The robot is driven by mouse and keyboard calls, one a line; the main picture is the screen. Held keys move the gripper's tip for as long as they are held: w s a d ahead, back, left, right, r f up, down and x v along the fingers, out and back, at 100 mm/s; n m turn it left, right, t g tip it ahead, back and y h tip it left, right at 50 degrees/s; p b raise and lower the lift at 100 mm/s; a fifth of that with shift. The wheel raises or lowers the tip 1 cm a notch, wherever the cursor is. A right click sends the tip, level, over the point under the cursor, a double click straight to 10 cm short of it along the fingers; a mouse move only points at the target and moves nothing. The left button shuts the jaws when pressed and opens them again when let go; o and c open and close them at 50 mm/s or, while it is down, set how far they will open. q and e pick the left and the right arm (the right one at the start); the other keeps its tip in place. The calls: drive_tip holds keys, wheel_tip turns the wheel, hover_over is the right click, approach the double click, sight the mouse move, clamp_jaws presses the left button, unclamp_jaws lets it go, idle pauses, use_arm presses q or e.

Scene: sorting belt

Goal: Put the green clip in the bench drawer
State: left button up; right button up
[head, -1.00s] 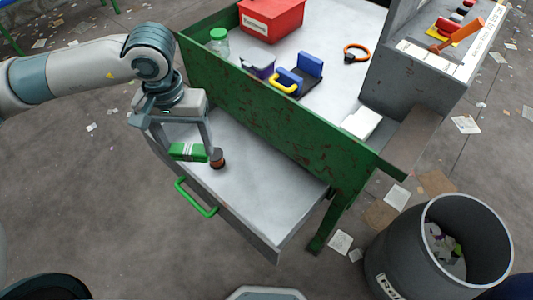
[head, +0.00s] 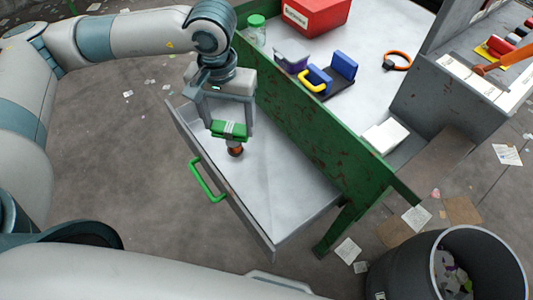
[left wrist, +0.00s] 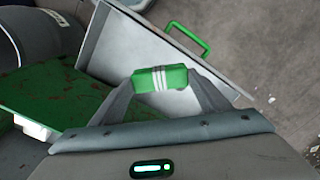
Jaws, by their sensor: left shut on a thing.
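The green clip (head: 229,130) is a small green block with white stripes across its middle. My left gripper (head: 231,128) is shut on it, above the open bench drawer (head: 275,190). In the left wrist view the clip (left wrist: 160,78) sits between the two fingers of the left gripper (left wrist: 162,82). The drawer is a grey-white tray with a green handle (head: 207,180), pulled out from the green bench front. A small dark and orange-red round thing (head: 235,149) shows in the drawer just below the clip. My right gripper is not in view.
The bench top (head: 390,25) holds a red box (head: 315,15), a green-capped jar (head: 256,28), a blue and yellow object (head: 330,75) and an orange ring (head: 397,61). A grey bin (head: 410,265) stands at lower right. Most of the drawer floor is bare.

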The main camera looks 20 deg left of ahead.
use_arm(q)
drive_tip(key=shift+w+d+f+n, duration=0.1)
drive_tip(key=shift+f+n, duration=0.3)
drive_tip(key=shift+f, duration=0.05)
drive_tip(key=w+d+f+n+b, duration=0.2)
drive_tip(key=f+n+b, duration=0.3)
drive_tip(key=f+n, duration=0.5)
drive_tip(key=w+d+f+n+b, duration=0.2)
drive_tip(key=f+n+b, duration=0.4)
drive_tip(key=n, duration=1.1)
drive_tip(key=shift+w+d+f, duration=0.2)
drive_tip(key=shift+d+f, duration=0.5)
drive_tip(key=shift+f, duration=1.35)
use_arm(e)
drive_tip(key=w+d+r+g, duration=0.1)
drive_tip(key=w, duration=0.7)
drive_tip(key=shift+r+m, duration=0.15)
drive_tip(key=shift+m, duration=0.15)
use_arm(q)
wheel_tip(320, 180, down, 6)
drive_tip(key=shift+f, duration=0.15)
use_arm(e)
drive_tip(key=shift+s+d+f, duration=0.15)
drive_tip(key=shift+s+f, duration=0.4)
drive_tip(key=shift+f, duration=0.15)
